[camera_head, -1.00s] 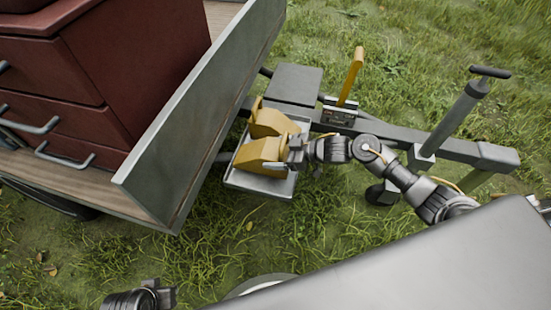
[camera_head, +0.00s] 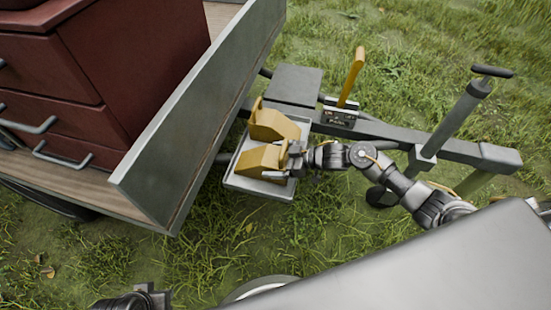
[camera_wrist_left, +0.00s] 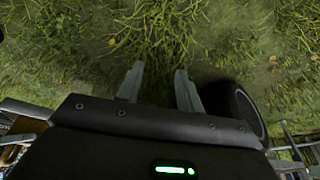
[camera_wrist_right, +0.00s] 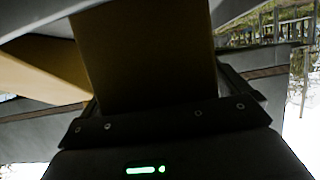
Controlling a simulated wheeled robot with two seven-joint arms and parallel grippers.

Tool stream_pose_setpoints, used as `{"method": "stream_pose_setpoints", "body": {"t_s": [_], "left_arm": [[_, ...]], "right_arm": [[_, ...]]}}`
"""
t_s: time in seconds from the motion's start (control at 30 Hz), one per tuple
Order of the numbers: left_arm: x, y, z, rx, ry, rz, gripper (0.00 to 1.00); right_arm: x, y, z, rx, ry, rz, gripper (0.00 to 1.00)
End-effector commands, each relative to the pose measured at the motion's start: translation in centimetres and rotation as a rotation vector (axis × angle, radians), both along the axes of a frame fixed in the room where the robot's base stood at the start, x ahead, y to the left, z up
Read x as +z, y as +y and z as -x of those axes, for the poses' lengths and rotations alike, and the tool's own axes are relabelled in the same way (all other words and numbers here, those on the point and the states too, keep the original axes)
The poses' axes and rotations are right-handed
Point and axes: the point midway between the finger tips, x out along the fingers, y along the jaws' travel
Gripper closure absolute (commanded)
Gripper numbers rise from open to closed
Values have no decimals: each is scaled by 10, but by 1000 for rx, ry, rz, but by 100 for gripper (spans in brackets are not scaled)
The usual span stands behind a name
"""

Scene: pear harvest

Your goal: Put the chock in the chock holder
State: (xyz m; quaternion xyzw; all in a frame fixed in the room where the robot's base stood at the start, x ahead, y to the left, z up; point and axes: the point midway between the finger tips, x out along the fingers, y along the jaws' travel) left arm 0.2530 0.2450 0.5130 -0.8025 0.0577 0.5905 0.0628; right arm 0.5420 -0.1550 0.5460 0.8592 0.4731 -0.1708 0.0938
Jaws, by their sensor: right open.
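Two yellow wedge chocks are in the grey tray-like chock holder (camera_head: 240,184) beside the trailer's drawbar. The far chock (camera_head: 272,124) is toward the back of the holder. The near chock (camera_head: 258,160) is at the front, and my right gripper (camera_head: 282,163) is at its right end. In the right wrist view, a yellow chock face (camera_wrist_right: 145,55) fills the space between the right fingers, which are open around it. How the near chock's underside rests is hidden. My left gripper (camera_wrist_left: 161,80) is open and empty above grass; its arm shows at the bottom left of the head view.
The trailer's grey side panel (camera_head: 205,110) rises just left of the holder, with red drawers (camera_head: 70,90) on its bed. A drawbar (camera_head: 400,137) with a yellow lever (camera_head: 352,75) and a jack post (camera_head: 450,120) lies behind my right arm. Grass is open below.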

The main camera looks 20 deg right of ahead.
Motion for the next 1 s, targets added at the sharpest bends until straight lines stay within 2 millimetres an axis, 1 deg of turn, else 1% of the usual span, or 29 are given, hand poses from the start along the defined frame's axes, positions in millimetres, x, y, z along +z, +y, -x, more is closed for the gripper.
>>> {"method": "stream_pose_setpoints", "body": {"t_s": [0.07, 0.17, 0.23, 0.3, 0.5, 0.63, 0.8, 1.0], "left_arm": [[1, 0, 0, 0, -1, 0, 64], [0, 0, -1, 0, -2, 0, 64], [-11, -1, -4, -1, 7, -1, 64], [-18, -1, -6, -2, 11, -1, 64], [-31, -2, -8, -2, 19, 0, 64], [-37, -2, -9, -3, 23, -1, 64], [-41, -2, -10, -4, 22, 0, 64], [-42, -2, -9, -4, 23, 0, 64]], "right_arm": [[3, -3, 1, -1, 0, 1, 0], [7, -14, 8, -2, 2, 3, 0], [13, -25, 15, -2, 0, 4, 0], [19, -37, 23, -1, 1, 4, 0], [35, -68, 43, -2, 1, 4, 0], [42, -84, 52, -2, 1, 3, 0], [47, -93, 59, 0, 1, 1, 0], [47, -94, 60, 0, 0, 0, 0]]}}
